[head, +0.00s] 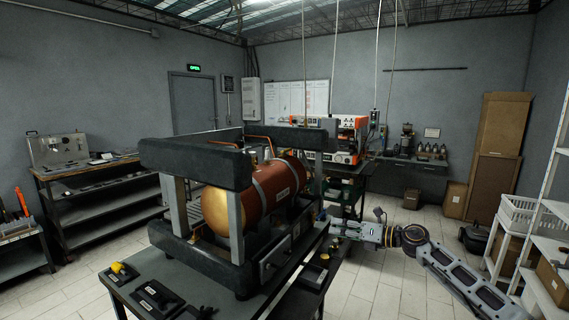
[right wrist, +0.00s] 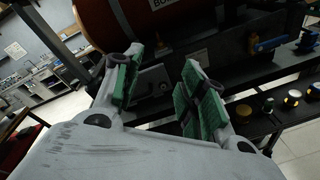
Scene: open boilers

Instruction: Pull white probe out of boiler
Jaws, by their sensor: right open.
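The boiler (head: 285,182) is a copper-red cylinder with a brass-coloured end, lying in a dark frame on the bench; its lower side also shows in the right wrist view (right wrist: 180,12). I cannot make out a white probe in either view. My right gripper (head: 338,229) is to the right of the boiler frame, level with its lower part. In the right wrist view its green-padded fingers (right wrist: 163,68) are apart with nothing between them, pointing toward the boiler's lower side. A grey metal box (right wrist: 150,80) shows beyond the fingers. My left gripper is not in view.
The bench (head: 130,287) carries a yellow-topped part (head: 120,269) and dark blocks at its front. A blue-handled valve (right wrist: 268,45) and several knobs (right wrist: 292,98) are right of the fingers. White shelving (head: 545,225) stands far right. The tiled floor (head: 385,285) below my right arm is clear.

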